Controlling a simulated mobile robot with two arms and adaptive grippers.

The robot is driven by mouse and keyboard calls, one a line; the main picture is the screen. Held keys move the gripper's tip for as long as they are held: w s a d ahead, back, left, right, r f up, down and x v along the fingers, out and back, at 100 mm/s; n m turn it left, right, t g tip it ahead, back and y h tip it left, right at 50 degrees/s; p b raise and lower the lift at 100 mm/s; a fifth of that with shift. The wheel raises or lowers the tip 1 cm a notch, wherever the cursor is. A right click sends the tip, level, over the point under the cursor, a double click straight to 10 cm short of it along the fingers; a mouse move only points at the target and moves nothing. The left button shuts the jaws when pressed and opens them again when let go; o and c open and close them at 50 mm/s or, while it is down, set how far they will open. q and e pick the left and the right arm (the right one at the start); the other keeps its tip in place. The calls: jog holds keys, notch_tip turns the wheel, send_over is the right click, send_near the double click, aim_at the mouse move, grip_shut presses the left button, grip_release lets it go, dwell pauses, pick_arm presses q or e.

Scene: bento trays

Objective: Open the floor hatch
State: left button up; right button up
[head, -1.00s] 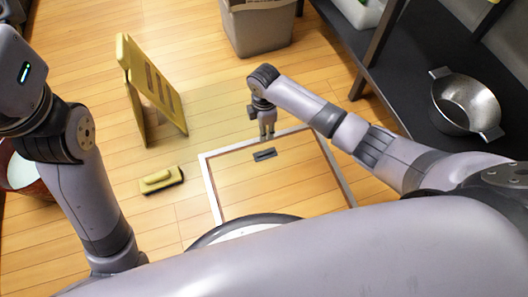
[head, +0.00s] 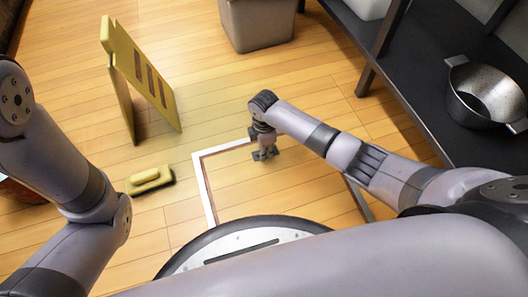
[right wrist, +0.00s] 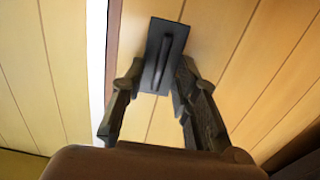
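The floor hatch (head: 232,185) is a wooden panel flush with the floor, with a white frame (head: 198,175) along its far and left sides. My base and right arm cover part of it. In the right wrist view the hatch's dark grey handle (right wrist: 163,50) is a plate with a raised bar. My right gripper (head: 265,154) points down over the handle and largely hides it in the head view. In the right wrist view its fingers (right wrist: 160,80) are apart, on either side of the handle's near end. I cannot tell whether they touch it. My left gripper is out of view.
A yellow floor sign (head: 150,80) and a yellow scrubbing brush (head: 150,180) stand left of the hatch. A grey bin (head: 257,25) is at the back. A black shelf (head: 420,75) with a metal pot (head: 485,92) is on the right. Floor beyond the hatch is clear.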

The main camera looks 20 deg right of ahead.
jog(key=shift+f, duration=0.3)
jog(key=shift+c, duration=0.3)
grip_shut()
dwell(0.5)
